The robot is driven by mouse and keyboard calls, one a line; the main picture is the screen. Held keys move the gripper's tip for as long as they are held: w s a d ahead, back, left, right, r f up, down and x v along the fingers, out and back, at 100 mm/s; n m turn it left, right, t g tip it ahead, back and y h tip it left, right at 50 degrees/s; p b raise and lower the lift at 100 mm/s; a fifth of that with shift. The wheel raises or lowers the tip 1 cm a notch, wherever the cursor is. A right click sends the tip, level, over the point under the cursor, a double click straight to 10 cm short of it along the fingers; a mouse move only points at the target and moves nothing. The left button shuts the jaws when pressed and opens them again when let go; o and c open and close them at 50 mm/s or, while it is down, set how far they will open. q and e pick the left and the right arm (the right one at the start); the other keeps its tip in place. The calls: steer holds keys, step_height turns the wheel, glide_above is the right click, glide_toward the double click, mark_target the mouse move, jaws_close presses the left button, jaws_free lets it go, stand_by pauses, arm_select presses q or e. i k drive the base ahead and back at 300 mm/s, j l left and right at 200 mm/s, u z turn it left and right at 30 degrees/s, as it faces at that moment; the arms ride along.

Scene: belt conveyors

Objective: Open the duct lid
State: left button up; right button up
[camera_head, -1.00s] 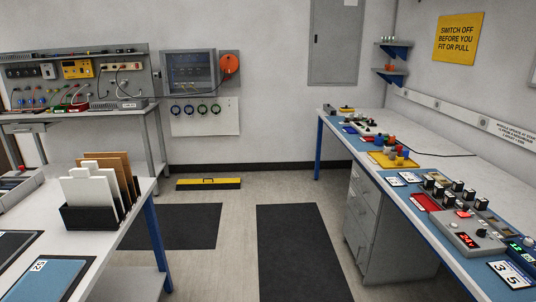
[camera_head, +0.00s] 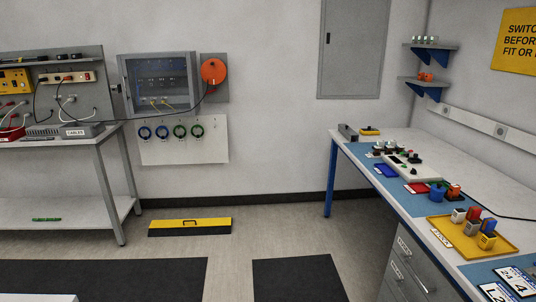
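Neither of my grippers shows in the head view.
Dark mats (camera_head: 298,279) lie on the floor in front of the lid. A bench (camera_head: 112,190) stands at the left, and a long workbench (camera_head: 350,143) with a yellow tray (camera_head: 508,246) runs along the right. A cabinet (camera_head: 160,80) hangs on the back wall. Bare floor surrounds the lid.

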mark_target(346, 128)
steer(key=i+z, duration=0.2)
steer(key=i, duration=0.35)
steer(key=i+z, duration=0.2)
steer(key=i, duration=0.35)
steer(key=i+j+z, duration=0.2)
steer(key=i, duration=0.35)
steer(key=i+j+z, duration=0.2)
steer(key=i, duration=0.35)
steer(key=i+j+z, duration=0.2)
steer(key=i, duration=0.2)
steer(key=i+j+z, duration=0.15)
steer(key=i, duration=0.3)
